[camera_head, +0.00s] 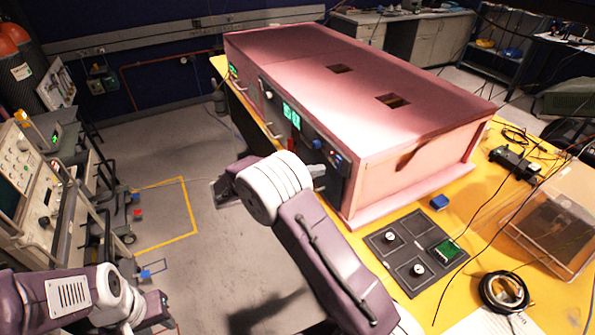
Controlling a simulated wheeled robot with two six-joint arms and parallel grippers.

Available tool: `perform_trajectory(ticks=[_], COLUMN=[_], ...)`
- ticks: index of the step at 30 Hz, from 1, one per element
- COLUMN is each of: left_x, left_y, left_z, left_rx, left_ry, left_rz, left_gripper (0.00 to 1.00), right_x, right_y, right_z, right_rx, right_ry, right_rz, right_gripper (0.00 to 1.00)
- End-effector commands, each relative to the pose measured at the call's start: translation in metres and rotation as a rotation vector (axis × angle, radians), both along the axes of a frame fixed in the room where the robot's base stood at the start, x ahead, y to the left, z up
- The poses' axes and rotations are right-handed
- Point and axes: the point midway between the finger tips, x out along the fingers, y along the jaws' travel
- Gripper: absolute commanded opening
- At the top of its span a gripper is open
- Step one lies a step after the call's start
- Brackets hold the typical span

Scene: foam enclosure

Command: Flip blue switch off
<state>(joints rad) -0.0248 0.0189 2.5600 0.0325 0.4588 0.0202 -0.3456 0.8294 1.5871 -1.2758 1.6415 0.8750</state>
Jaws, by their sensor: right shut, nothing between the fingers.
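The foam enclosure (360,85) is a long pink box. A dark control panel (285,108) with green displays is on its front side. A small blue switch (317,144) shows near the right end of the panel, close to a red part (292,144). Whether the switch is on or off is too small to tell. My right gripper (320,173) is shut and empty at the panel, just below the blue switch; I cannot tell if it touches.
The enclosure stands on a yellow table (455,290). A dark board with knobs (415,250), a small blue block (439,202), a black ring (503,291) and a clear box (555,225) lie to the right. Instrument racks (45,190) stand left. The grey floor between is open.

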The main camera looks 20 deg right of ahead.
Motion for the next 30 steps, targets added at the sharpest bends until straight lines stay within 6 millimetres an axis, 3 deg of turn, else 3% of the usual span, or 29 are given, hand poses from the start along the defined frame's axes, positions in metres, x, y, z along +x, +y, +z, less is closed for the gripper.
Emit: perform_trajectory(ticks=[7,20,23,30], left_x=[0.000,0.000,0.000,0.000], left_y=[0.000,0.000,0.000,0.000], left_z=[0.013,0.011,0.001,-0.043], left_rx=[0.000,0.000,0.000,0.000], left_ry=[0.000,0.000,0.000,0.000], left_rz=[0.000,0.000,0.000,0.000], left_gripper=[0.36,0.36,0.36,0.36], right_x=[0.002,0.003,0.003,0.004], right_y=[-0.031,-0.035,-0.037,-0.045], right_z=[-0.003,-0.006,-0.011,-0.023], right_rx=[-0.001,-0.003,-0.025,-0.110], right_ry=[0.001,0.000,-0.001,-0.012], right_rz=[-0.001,0.001,0.001,0.000], right_gripper=[0.00,0.00,0.00,0.00])
